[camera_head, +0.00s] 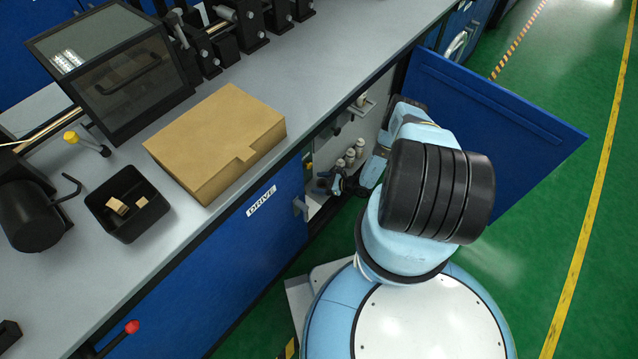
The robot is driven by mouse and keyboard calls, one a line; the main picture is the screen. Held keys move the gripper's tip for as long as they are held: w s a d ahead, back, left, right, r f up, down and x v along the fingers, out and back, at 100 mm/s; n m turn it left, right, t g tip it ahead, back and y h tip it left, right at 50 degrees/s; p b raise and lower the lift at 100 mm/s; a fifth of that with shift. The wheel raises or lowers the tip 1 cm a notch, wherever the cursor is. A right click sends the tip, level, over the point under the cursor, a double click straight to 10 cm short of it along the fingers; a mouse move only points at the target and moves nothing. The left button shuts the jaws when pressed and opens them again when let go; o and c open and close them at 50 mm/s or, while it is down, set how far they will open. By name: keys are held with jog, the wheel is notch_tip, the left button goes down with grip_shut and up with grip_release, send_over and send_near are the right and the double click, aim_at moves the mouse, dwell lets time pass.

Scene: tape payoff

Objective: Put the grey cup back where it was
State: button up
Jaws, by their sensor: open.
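I cannot pick out the grey cup for certain. Several small pale grey cylindrical items (350,157) stand together inside the open cabinet under the bench, and another small one (361,99) sits on a higher ledge there. My gripper (328,183) reaches into the cabinet opening, low and just left of the grouped items. It is dark, small in view and open. I see nothing clearly held between its fingers. My arm hides part of the cabinet's inside.
The blue cabinet door (490,125) stands wide open to the right of my arm. On the grey bench top (330,65) lie a cardboard box (215,140) and a black bin (128,203) with small brown pieces. Green floor (560,220) is clear at right.

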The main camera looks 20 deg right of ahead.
jog(key=v, duration=1.1)
jog(key=shift+r, duration=0.1)
